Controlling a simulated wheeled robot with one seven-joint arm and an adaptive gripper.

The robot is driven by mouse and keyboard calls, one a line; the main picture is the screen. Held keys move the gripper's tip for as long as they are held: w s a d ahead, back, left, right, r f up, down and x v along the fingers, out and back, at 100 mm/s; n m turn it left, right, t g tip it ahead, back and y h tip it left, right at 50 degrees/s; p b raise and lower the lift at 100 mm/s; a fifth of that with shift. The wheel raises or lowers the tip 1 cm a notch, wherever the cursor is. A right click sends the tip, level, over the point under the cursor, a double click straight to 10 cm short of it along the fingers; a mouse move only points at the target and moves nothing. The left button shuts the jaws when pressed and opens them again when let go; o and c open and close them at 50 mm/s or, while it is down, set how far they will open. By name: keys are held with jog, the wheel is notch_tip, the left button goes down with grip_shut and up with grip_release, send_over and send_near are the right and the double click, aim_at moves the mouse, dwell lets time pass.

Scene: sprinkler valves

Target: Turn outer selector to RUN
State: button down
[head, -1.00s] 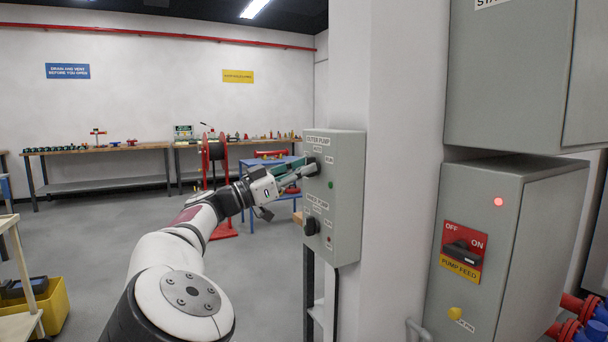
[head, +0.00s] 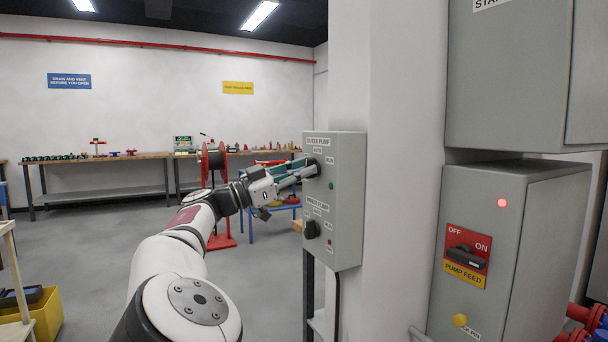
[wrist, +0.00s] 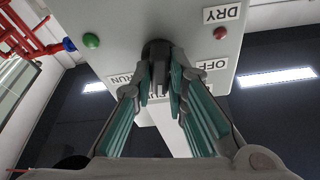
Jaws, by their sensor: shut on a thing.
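The grey pump control box (head: 348,228) is mounted on the pillar, with the OUTER PUMP label at its top. The black outer selector knob (wrist: 157,52) sits between my fingertips in the wrist view. My gripper (wrist: 160,88) is shut on it, a finger on each side. In the head view my gripper (head: 308,170) reaches the box's upper front from the left, and its fingers mostly hide the knob. Upside-down RUN (wrist: 122,80) and OFF (wrist: 213,62) labels flank the knob in the wrist view.
A lower black knob (head: 312,229) sits on the same box. A green lamp (head: 331,185) and a red lamp (head: 329,250) show on its face. The PUMP FEED cabinet (head: 520,245) stands to the right. A workbench (head: 110,190) and hose reel (head: 215,170) are behind.

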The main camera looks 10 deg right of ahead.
jog(key=shift+f+m+g+b, duration=0.15)
jog(key=shift+m+g+b, duration=0.25)
jog(key=shift+m+b, duration=0.65)
jog(key=shift+m+g+b, duration=0.4)
jog(key=shift+m+b, duration=0.05)
jog(key=shift+m, duration=0.2)
jog(key=shift+m+g, duration=0.8)
jog(key=shift+m, duration=1.5)
jog(key=c, duration=1.5)
grip_release()
